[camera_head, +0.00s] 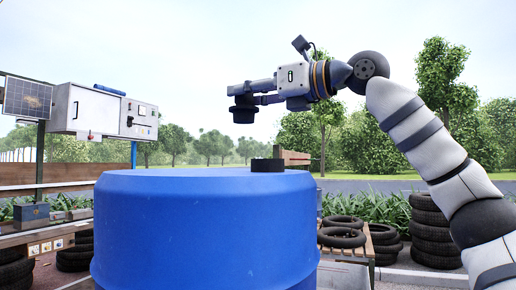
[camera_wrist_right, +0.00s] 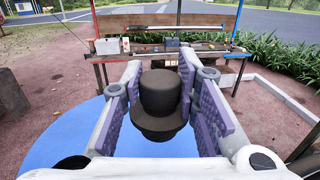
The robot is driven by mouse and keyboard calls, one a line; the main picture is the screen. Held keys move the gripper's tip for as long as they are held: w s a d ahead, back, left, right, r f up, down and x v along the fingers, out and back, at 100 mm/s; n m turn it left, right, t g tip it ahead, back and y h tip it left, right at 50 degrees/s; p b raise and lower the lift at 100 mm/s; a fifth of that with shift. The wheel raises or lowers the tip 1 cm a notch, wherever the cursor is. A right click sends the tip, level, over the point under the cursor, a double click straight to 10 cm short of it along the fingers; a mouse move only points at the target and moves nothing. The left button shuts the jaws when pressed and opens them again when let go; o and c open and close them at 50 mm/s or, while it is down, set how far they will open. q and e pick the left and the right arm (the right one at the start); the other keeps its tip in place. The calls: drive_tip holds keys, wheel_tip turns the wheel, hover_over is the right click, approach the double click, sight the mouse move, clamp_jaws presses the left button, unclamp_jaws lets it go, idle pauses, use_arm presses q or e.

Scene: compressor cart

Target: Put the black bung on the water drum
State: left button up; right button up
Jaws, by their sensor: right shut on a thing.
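The blue water drum (camera_head: 205,225) stands upright in the middle of the head view. A short black round piece (camera_head: 268,165) sits on its top near the right edge; I cannot tell if it is an opening or a cap. My right gripper (camera_head: 246,98) is above the drum, shut on the black bung (camera_head: 243,115), which hangs well clear of the drum top, above and left of the black piece. In the right wrist view the bung (camera_wrist_right: 160,105) sits between the purple finger pads, with the blue drum top (camera_wrist_right: 60,150) below. My left gripper is not in view.
A grey control box (camera_head: 102,112) and a solar panel (camera_head: 27,98) stand at the left above a wooden bench. Stacked tyres (camera_head: 432,232) and a wooden table with tyres (camera_head: 343,222) stand at the right. The air above the drum is free.

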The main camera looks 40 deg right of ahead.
drive_tip(key=d+f, duration=0.2)
drive_tip(key=f, duration=0.1)
drive_tip(key=w+d+f, duration=0.1)
drive_tip(key=d+f, duration=0.2)
drive_tip(key=shift+w+b, duration=0.2)
drive_tip(key=shift+b, duration=0.2)
wheel_tip(320, 180, down, 3)
drive_tip(key=shift+f+b, duration=0.1)
drive_tip(key=shift+b, duration=0.2)
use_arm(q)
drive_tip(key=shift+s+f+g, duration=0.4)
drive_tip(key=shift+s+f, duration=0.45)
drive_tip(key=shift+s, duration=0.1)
use_arm(e)
drive_tip(key=shift+s, duration=0.1)
drive_tip(key=o, duration=1.2)
drive_tip(key=shift+c, duration=0.2)
